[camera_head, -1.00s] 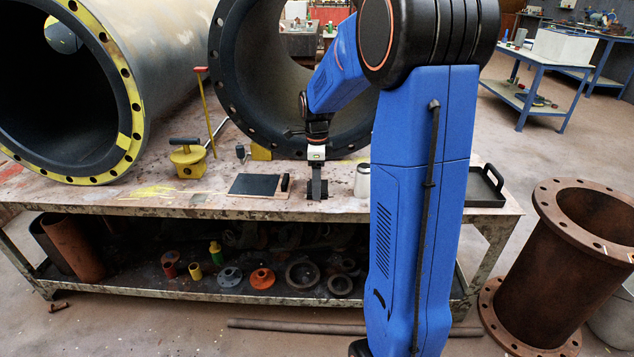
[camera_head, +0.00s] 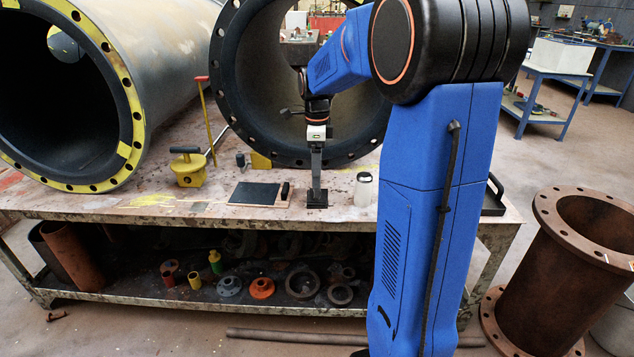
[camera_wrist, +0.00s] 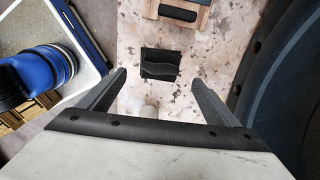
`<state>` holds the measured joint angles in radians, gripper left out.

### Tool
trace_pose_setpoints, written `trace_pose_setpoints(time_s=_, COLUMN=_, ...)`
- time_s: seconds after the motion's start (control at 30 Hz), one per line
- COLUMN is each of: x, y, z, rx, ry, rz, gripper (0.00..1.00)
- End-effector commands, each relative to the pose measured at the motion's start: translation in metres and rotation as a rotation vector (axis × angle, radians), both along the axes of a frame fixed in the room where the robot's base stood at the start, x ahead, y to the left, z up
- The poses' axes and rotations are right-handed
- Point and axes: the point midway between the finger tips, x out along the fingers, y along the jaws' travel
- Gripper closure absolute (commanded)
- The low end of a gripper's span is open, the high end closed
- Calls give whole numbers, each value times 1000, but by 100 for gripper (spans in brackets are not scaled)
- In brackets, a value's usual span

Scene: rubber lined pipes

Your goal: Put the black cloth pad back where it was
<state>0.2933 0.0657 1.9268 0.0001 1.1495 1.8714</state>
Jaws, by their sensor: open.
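The black cloth pad (camera_wrist: 160,65) lies on the worn bench top, with a raised wavy fold across it. In the head view the pad (camera_head: 317,199) is a small dark patch right of the wooden board, partly covered by my fingers. My gripper (camera_head: 316,186) points down above the pad and is open. In the wrist view the two fingers of my gripper (camera_wrist: 160,77) are spread wide on either side, with the pad apart from both and nothing held.
The wooden board (camera_head: 224,203) carries a dark sheet (camera_head: 254,193) and a black block (camera_head: 285,190). A white jar (camera_head: 363,189) stands close right of the pad. A yellow tool (camera_head: 188,168) stands left. Large flanged pipes (camera_head: 228,90) rise behind.

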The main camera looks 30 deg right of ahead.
Motion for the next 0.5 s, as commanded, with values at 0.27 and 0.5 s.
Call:
trace_pose_setpoints(time_s=0.27, x=0, y=0, z=32, rx=-1, ry=-1, rz=0, gripper=16)
trace_pose_setpoints(time_s=0.5, x=-18, y=16, z=45, rx=-9, ry=-25, rz=125, gripper=16)
